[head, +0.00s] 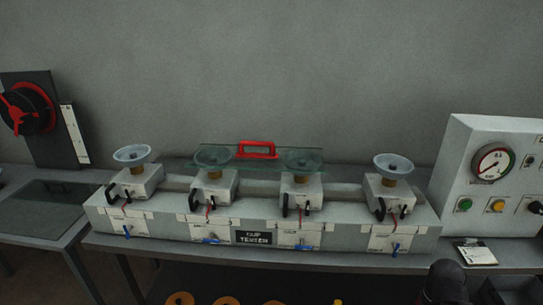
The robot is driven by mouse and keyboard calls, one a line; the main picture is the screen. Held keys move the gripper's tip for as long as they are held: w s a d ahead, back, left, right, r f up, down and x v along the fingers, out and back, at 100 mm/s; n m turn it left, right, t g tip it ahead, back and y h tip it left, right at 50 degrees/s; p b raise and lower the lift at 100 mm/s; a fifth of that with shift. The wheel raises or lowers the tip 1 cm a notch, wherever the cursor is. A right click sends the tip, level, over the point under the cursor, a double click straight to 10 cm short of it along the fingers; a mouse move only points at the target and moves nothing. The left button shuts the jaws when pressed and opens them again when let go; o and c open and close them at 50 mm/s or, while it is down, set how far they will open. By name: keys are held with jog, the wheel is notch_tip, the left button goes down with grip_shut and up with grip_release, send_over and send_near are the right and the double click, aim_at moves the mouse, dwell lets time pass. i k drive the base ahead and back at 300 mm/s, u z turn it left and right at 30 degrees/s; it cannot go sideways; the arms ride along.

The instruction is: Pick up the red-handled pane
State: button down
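The pane (284,166) is a clear, greenish sheet with a red handle (257,156) at its upper middle. My gripper's fingers do not show in the head view. A dark rounded part at the bottom right edge may be mine.
Four-cup-style tester blocks line the bench (350,260). A panel with a gauge (493,163) and buttons stands right. A dark board with a red-spoked wheel (27,107) stands left, above a dark glass plate (50,208). A small card (475,255) lies front right.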

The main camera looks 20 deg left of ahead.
aim_at(249, 155)
jog(key=u, duration=0.7)
jog(key=k, duration=0.6)
jog(key=u, duration=0.5)
jog(key=i, duration=0.5)
jog(key=z, duration=0.05)
